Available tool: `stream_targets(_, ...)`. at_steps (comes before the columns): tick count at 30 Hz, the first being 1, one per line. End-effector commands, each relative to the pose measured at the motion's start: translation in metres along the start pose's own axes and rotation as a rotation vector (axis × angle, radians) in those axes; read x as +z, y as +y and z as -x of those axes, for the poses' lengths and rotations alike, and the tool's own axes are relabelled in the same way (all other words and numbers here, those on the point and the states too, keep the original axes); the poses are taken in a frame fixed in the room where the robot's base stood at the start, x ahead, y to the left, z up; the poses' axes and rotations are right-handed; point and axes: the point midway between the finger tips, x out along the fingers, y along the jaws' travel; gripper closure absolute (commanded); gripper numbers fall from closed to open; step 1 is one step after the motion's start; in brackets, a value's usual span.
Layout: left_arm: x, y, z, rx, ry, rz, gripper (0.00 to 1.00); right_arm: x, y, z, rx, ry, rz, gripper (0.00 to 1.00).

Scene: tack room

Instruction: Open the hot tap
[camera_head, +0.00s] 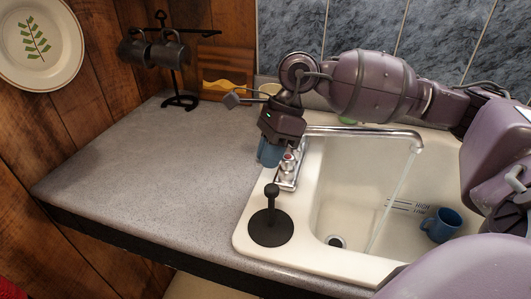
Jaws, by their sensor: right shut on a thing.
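The sink tap stands on the left rim of the sink, with a chrome spout (370,132) reaching right over the basin. A stream of water (392,195) runs from the spout's end. The hot tap handle (288,158), with a red mark, shows just below my right gripper (283,140). My right gripper comes down from above and is shut on the handle; its fingertips are mostly hidden by the hand. My left gripper is not in view.
A blue mug (441,225) is in the white sink (335,205). A blue object (269,153) shows below the gripper. A black plunger-like stopper (271,222) stands on the near-left rim. A mug rack (179,99) stands at the back. The grey counter (160,175) is clear.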

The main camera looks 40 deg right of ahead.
Motion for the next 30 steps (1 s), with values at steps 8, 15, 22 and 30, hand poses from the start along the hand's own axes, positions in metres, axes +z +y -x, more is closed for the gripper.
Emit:
stream_targets(8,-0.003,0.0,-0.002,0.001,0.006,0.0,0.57,0.0,0.0,0.0,0.001,0.001,0.002,1.0)
stream_targets(15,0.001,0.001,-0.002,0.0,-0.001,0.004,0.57,0.0,0.0,0.0,0.001,0.001,0.002,0.63)
stream_targets(22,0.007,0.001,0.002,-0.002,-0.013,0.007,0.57,0.0,0.0,0.0,0.001,0.0,0.002,0.61)
stream_targets(30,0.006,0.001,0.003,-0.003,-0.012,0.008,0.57,0.0,0.0,0.019,-0.003,0.001,0.0,0.61)
